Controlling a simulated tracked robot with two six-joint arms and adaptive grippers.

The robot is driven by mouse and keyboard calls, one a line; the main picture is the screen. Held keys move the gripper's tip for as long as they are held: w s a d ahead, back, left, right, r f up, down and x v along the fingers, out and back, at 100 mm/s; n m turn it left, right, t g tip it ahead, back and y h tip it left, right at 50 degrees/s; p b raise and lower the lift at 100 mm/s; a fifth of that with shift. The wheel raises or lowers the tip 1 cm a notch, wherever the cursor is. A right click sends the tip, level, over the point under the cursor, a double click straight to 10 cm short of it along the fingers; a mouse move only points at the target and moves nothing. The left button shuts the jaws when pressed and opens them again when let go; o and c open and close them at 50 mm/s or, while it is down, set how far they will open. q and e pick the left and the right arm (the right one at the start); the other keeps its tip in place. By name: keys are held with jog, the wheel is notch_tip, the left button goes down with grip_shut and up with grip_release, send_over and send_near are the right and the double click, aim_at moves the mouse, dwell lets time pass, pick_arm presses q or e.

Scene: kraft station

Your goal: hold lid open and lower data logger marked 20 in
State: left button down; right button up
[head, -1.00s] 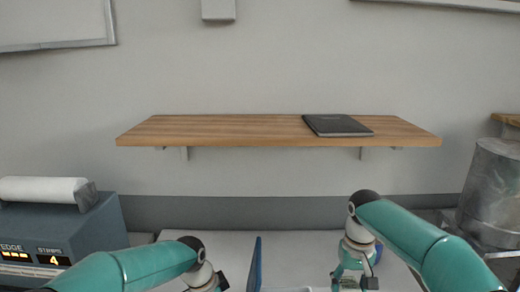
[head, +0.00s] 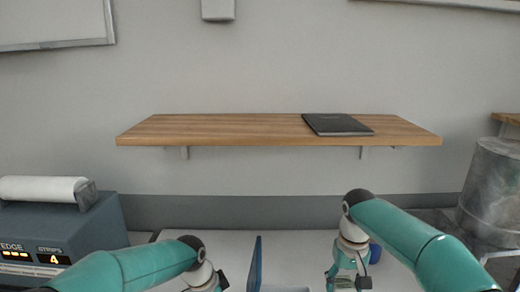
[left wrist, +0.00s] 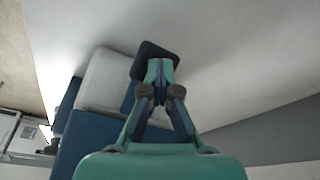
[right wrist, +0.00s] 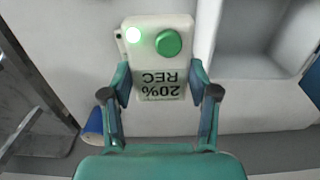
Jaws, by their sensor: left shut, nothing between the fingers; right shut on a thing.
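The data logger (right wrist: 158,62) is a white block with a green button, a lit green lamp and the upside-down marking "20% REC" in the right wrist view. My right gripper (right wrist: 160,88) is shut on it. A blue lid (head: 255,264) stands upright in the head view, seen nearly edge-on. My left gripper (left wrist: 158,80) is shut and empty, close to blue and white parts; a dark rounded piece (left wrist: 150,52) is at its fingertips. I cannot tell whether it touches the lid. A white open box (right wrist: 262,45) lies right of the logger in the right wrist view.
A blue-grey machine (head: 70,232) with a paper roll stands at left, a metal canister (head: 490,185) at right. A wooden shelf (head: 230,129) with a dark notebook (head: 338,125) hangs above. A blue object (head: 375,254) is beside my right gripper.

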jog(key=a, duration=1.1)
jog(key=shift+a, duration=0.15)
dwell(0.5)
jog(key=shift+f, duration=0.1)
dwell(0.4)
jog(key=shift+f, duration=2.2)
jog(key=o, duration=1.2)
jog(key=shift+f, duration=0.1)
jog(key=shift+o, duration=0.2)
notch_tip(320, 180, up, 12)
